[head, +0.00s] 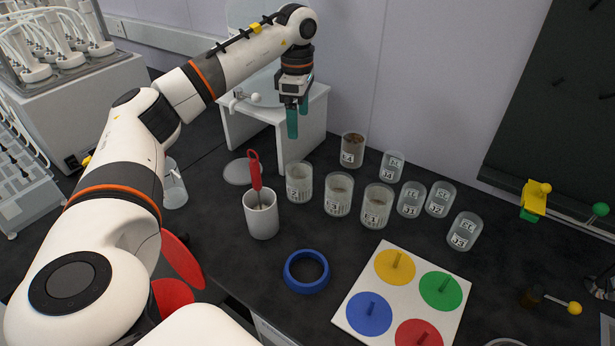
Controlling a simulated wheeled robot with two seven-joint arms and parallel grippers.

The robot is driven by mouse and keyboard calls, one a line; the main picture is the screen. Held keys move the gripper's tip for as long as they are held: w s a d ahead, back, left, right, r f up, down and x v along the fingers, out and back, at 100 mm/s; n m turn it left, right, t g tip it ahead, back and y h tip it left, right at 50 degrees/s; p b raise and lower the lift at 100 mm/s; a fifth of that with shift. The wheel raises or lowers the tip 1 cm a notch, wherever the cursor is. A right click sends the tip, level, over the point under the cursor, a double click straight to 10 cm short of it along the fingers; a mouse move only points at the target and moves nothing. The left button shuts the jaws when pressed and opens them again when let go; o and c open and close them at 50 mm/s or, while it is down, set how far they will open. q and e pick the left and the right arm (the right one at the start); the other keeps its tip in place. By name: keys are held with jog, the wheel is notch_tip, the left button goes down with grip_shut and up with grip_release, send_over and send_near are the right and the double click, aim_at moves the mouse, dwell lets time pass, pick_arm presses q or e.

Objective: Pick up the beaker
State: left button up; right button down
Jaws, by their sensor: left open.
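Several clear labelled beakers stand upright on the dark bench. A front row holds three with pale contents: a left one (299,183), a middle one (339,195) and a right one (377,207). One with brown contents (353,151) stands behind them. Smaller, clear ones stand to the right, such as the rightmost beaker (465,232). Another clear vessel (174,187) is partly hidden by my left arm. My left gripper (297,121) is open and empty, fingers pointing down, above and behind the front row, touching no beaker. My right gripper is out of view.
A white pot (262,218) with a red-handled tool (255,172) stands left of the beakers. A blue ring (306,271) and a white board with coloured discs (345,312) lie in front. A white stand (310,128) is close beside my left gripper.

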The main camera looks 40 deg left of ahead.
pick_arm(q)
notch_tip(320, 180, down, 6)
jog(key=b, duration=0.5)
send_near(299, 174)
notch_tip(299, 174, down, 2)
jog(key=s+d, duration=0.2)
jog(key=f+p, duration=0.1)
jog(key=f, duration=0.3)
jog(key=shift+s+d+f+p, duration=0.1)
jog(key=shift+s+f+p, duration=0.1)
jog(key=shift+p, duration=0.2)
jog(key=shift+f, duration=0.5)
jog(key=c, duration=1.4)
jog(key=shift+r, duration=0.1)
jog(key=shift+c, duration=0.4)
